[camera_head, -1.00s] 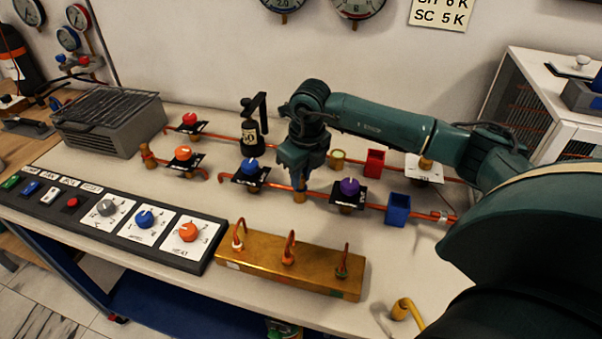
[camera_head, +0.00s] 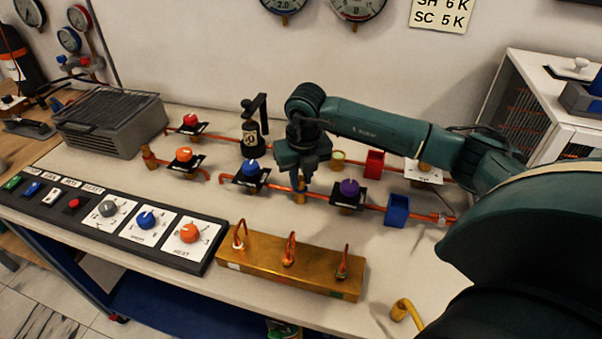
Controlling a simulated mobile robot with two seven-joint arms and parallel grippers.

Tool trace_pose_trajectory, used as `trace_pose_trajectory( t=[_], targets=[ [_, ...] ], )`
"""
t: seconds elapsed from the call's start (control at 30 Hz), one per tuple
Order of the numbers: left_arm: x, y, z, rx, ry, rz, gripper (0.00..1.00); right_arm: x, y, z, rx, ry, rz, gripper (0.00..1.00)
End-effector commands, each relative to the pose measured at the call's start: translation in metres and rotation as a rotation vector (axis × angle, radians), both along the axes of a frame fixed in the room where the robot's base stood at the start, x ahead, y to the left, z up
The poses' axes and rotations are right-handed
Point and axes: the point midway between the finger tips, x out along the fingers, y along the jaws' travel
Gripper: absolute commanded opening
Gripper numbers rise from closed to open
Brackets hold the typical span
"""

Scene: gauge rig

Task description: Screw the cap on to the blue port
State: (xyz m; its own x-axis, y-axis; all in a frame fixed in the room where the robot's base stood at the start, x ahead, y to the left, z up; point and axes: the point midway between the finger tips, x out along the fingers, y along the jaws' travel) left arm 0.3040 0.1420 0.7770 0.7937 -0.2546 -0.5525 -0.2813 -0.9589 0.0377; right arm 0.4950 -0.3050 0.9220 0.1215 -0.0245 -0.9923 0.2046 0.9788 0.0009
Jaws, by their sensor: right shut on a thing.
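My right gripper (camera_head: 301,176) points down over a small upright brass port (camera_head: 300,197) on the copper pipe line, between the blue-knobbed valve (camera_head: 252,168) and the purple-knobbed valve (camera_head: 349,188). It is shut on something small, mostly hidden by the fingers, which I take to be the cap. A bit of blue shows just under the fingertips, at the top of the port. I cannot tell whether the cap touches the port or how its thread sits. My left gripper is not in view.
A blue open box (camera_head: 397,212) and a red one (camera_head: 375,163) stand right of the gripper. A brass block (camera_head: 290,273) with copper hooks and a control panel (camera_head: 120,222) lie in front.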

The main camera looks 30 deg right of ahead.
Motion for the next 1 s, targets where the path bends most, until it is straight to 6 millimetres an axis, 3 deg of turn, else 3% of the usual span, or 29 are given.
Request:
trace_pose_trajectory(
  t=[0.37,0.7,1.0],
  targets=[
    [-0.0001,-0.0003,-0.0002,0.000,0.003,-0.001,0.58,0.0004,-0.0015,0.0004,-0.003,0.000,-0.054,0.00],
    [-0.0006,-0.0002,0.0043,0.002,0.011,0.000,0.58,0.0002,-0.0020,0.0010,-0.005,0.000,-0.456,0.00],
    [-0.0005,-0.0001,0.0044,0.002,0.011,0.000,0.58,0.0002,-0.0030,0.0002,-0.006,0.000,-0.495,0.00]
  ],
)
